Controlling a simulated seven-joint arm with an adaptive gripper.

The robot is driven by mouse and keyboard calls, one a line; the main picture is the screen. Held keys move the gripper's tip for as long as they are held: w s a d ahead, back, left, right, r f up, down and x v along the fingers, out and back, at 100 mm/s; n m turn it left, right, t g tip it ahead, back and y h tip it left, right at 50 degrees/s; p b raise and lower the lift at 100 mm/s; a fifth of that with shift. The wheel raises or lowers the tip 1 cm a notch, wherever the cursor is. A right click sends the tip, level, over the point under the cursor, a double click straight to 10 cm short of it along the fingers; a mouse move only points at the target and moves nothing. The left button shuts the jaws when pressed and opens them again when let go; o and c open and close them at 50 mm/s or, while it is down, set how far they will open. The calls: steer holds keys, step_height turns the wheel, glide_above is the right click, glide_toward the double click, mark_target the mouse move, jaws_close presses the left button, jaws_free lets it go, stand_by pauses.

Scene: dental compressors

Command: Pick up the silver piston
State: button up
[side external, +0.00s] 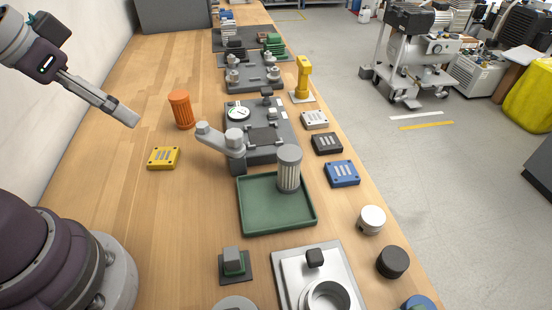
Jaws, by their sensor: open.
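A short silver cylinder (371,219), which looks like the silver piston, stands on the right side of the wooden table near its edge. A black cylinder (391,262) of similar shape stands just in front of it, and a blue one (418,303) is partly cut off at the bottom edge. My gripper (123,115) is at the upper left, above the table and far from the silver piston. It is open, seen edge-on, with nothing visible between its fingers.
A green tray (254,228) at the centre has a ribbed silver filter (289,168) at its back edge, beside a grey fixture (268,152). A metal plate with a ring (291,260) lies in front. Yellow (163,158) and blue (342,174) blocks flank the middle.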

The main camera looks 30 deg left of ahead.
steer(key=m+h, duration=0.4)
steer(key=m, duration=0.7)
glide_above(373, 216)
steer(key=s+a, duration=0.2)
steer(key=s, duration=0.1)
steer(key=shift+g, duration=0.3)
step_height(373, 216, down, 15)
steer(key=shift+w+f, duration=0.1)
steer(key=shift+w, duration=0.05)
steer(key=x, duration=0.6)
steer(key=shift+a, duration=0.1)
steer(key=c, duration=1.3)
